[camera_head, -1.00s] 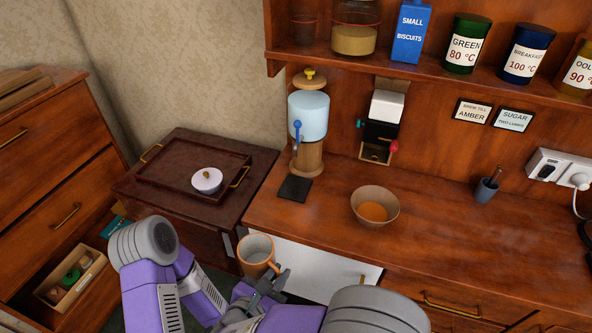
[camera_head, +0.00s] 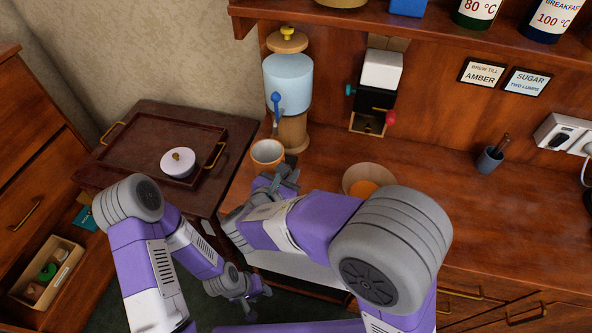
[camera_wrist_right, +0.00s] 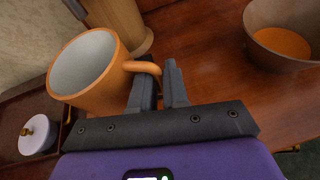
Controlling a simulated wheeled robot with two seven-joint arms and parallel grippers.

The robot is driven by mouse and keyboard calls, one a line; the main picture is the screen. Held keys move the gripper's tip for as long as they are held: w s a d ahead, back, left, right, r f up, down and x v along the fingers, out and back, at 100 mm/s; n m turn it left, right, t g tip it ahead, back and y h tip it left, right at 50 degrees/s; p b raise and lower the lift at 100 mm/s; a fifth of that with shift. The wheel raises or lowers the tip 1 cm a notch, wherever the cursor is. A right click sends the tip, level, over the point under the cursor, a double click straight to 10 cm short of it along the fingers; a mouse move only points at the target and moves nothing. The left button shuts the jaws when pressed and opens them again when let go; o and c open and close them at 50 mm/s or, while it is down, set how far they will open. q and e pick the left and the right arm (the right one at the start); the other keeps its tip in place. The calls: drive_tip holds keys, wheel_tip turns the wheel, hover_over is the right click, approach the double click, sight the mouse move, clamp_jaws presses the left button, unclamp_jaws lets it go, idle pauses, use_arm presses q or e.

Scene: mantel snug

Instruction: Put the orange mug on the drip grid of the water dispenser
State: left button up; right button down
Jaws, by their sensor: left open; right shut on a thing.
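The orange mug (camera_head: 268,158), white inside and upright, is held by its handle in my right gripper (camera_head: 282,177). The right wrist view shows the mug (camera_wrist_right: 108,92) and the shut fingers (camera_wrist_right: 158,88) on its handle. The water dispenser (camera_head: 288,85) has a pale blue tank, a blue tap and a wooden stand. Its dark drip grid (camera_head: 291,160) shows only as a sliver right of the mug; the mug and gripper hide the rest. I cannot tell whether the mug touches anything below. My left gripper (camera_head: 250,300) is open and empty, low in front of the counter.
A bowl with orange contents (camera_head: 368,180) stands right of the mug, partly behind my right arm. A black and white device (camera_head: 378,90) stands right of the dispenser. A tray (camera_head: 140,150) with a white lidded pot (camera_head: 178,165) lies on the left cabinet.

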drive_tip(key=w, duration=0.1)
drive_tip(key=w+d, duration=0.1)
drive_tip(key=w, duration=0.1)
drive_tip(key=w+d, duration=0.1)
drive_tip(key=shift+w+b, duration=0.25)
drive_tip(key=shift+b, duration=0.1)
wheel_tip(320, 180, down, 4)
drive_tip(key=shift+w+r+b, duration=0.1)
drive_tip(key=shift+r+b, duration=0.1)
drive_tip(key=shift+b, duration=0.85)
drive_tip(key=shift+r, duration=0.1)
drive_tip(key=c, duration=1.6)
unclamp_jaws()
drive_tip(key=o, duration=0.5)
